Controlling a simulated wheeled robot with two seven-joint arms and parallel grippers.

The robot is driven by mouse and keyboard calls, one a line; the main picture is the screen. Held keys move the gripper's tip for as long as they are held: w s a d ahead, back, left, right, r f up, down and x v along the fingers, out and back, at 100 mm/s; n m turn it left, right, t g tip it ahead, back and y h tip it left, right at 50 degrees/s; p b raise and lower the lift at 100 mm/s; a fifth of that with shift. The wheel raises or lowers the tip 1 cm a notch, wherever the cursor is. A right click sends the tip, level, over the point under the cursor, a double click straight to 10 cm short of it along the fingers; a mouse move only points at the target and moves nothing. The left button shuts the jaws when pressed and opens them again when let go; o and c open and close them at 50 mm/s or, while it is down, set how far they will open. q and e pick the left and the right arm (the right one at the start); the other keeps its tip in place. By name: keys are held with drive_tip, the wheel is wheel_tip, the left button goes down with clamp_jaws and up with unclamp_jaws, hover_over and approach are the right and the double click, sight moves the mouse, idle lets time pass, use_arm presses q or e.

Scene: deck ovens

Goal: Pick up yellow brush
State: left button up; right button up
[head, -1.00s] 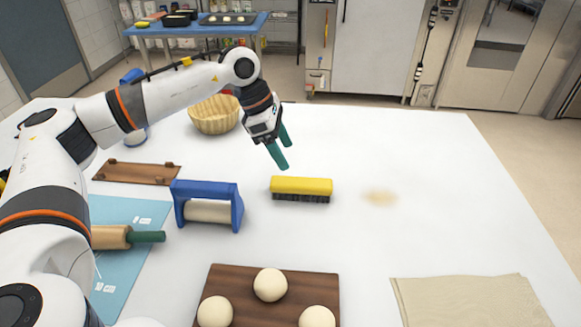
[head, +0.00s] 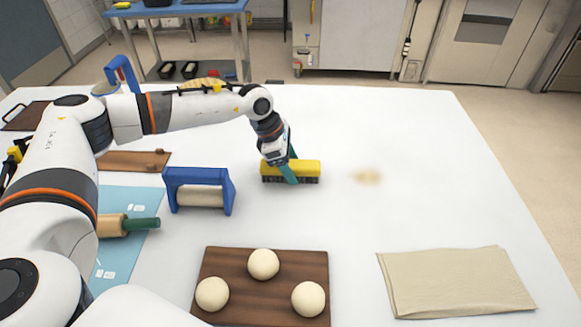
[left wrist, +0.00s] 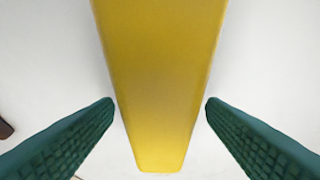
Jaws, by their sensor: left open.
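The yellow brush (head: 305,168) lies on the white table with its dark bristles down. In the left wrist view its yellow back (left wrist: 160,80) fills the middle of the picture. My left gripper (head: 291,172) is at the brush, with its green fingers open, one on each side of it. In the left wrist view the gripper (left wrist: 160,112) shows a small gap between each fingertip and the brush. The far finger is partly hidden behind the brush in the head view. My right gripper is not in view.
A blue-framed roller (head: 200,190) stands left of the brush. A wooden board (head: 235,280) with dough balls is in front, and a folded cloth (head: 455,283) lies at the right. A patch of flour (head: 367,177) is right of the brush; the table beyond is clear.

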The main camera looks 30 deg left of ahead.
sight(290, 163)
use_arm(q)
drive_tip(key=c, duration=1.1)
drive_tip(key=shift+r, duration=0.25)
wheel_tip(290, 163, up, 10)
drive_tip(key=shift+f+b, duration=0.25)
drive_tip(key=shift+b, duration=0.65)
